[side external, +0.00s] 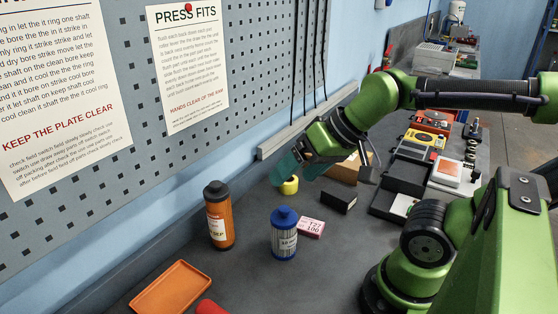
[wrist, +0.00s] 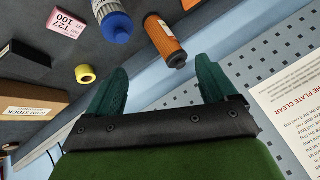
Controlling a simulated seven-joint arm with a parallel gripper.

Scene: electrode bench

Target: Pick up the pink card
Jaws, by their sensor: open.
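The pink card (side external: 311,227) shows as a small pink and white block printed "T27 100". It lies on the grey bench just right of the blue-capped bottle (side external: 284,240). In the wrist view the pink card (wrist: 67,22) is at the upper left, outside the span of the fingers. My gripper (side external: 291,172) is above the bench, farther back than the card and near the yellow roll (side external: 289,187). In the wrist view my gripper (wrist: 162,66) has its two teal fingers wide apart, with nothing held between them.
An orange bottle (side external: 219,218) stands left of the blue-capped one. A black block (side external: 338,201) and a cardboard box (side external: 346,169) lie behind the card. A pegboard wall (side external: 250,45) rises at the back left. An orange tray (side external: 172,289) is in front. Bench right of the card is clear.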

